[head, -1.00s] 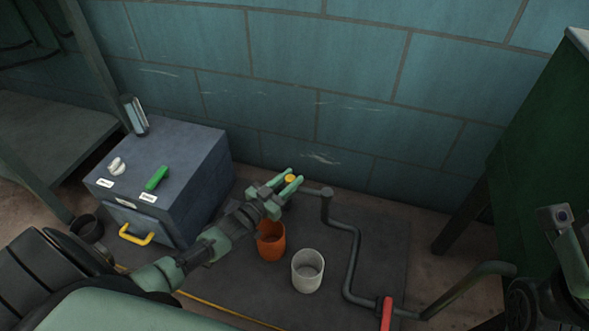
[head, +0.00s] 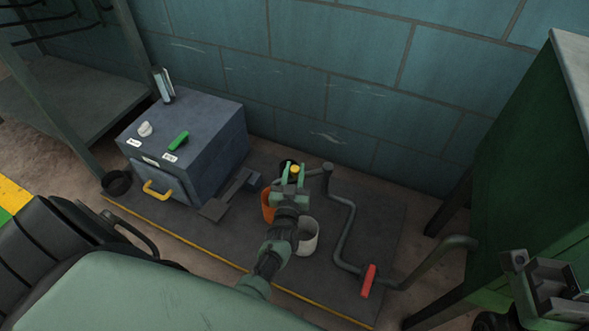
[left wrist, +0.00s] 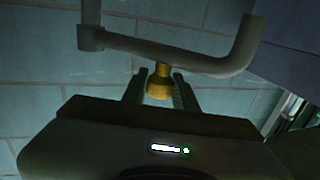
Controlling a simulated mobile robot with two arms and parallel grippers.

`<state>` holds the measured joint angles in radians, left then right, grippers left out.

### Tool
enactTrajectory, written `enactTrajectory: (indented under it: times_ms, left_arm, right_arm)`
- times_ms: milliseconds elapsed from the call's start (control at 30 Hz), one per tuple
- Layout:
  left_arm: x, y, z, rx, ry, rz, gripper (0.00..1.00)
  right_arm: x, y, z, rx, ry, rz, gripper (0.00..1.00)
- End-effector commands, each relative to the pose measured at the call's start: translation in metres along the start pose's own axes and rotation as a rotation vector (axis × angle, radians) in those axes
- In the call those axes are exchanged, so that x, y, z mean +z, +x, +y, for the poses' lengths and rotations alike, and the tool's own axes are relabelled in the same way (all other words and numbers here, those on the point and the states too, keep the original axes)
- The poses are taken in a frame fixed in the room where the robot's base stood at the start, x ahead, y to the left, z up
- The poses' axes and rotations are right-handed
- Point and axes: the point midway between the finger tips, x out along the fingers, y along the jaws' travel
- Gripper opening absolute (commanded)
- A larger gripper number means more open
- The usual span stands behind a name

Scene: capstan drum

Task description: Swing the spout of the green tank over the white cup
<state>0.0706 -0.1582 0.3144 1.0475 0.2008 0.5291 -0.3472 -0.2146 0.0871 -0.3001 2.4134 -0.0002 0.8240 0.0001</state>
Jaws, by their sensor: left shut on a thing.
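The pipe of the green tank (head: 530,170) runs along the floor mat and rises to an elbow (head: 327,167). The white cup (head: 308,240) stands on the mat nearer to me, partly hidden by my left gripper and wrist. The nozzle is behind it, not over it. My right gripper (head: 540,285) is at the lower right; its jaw opening is unclear.
A red valve handle (head: 368,281) sits on the pipe. A grey cabinet (head: 195,135) with a yellow handle stands left; the wall is close behind.

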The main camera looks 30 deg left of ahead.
Motion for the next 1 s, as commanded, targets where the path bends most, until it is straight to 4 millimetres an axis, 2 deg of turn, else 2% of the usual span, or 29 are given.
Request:
enactTrajectory:
  times_ms: [500, 533, 600, 1000]
  left_arm:
    - [-0.0005, 0.0007, -0.0001, -0.020, -0.001, 0.002, 0.00]
    - [-0.0006, 0.0007, -0.0001, -0.020, -0.001, 0.002, 0.34]
    - [-0.0006, 0.0007, 0.0000, -0.020, -0.001, 0.002, 0.50]
    - [-0.0008, 0.0001, -0.0004, -0.019, 0.000, 0.002, 0.50]
  right_arm:
    - [-0.0002, -0.0001, -0.0001, 0.000, 0.001, 0.000, 0.36]
    - [-0.0002, -0.0001, -0.0001, 0.000, 0.001, 0.000, 0.36]
    - [-0.0002, -0.0002, -0.0001, 0.000, 0.001, 0.000, 0.36]
    - [0.0002, 0.0003, -0.0001, 0.000, 0.001, -0.002, 0.36]
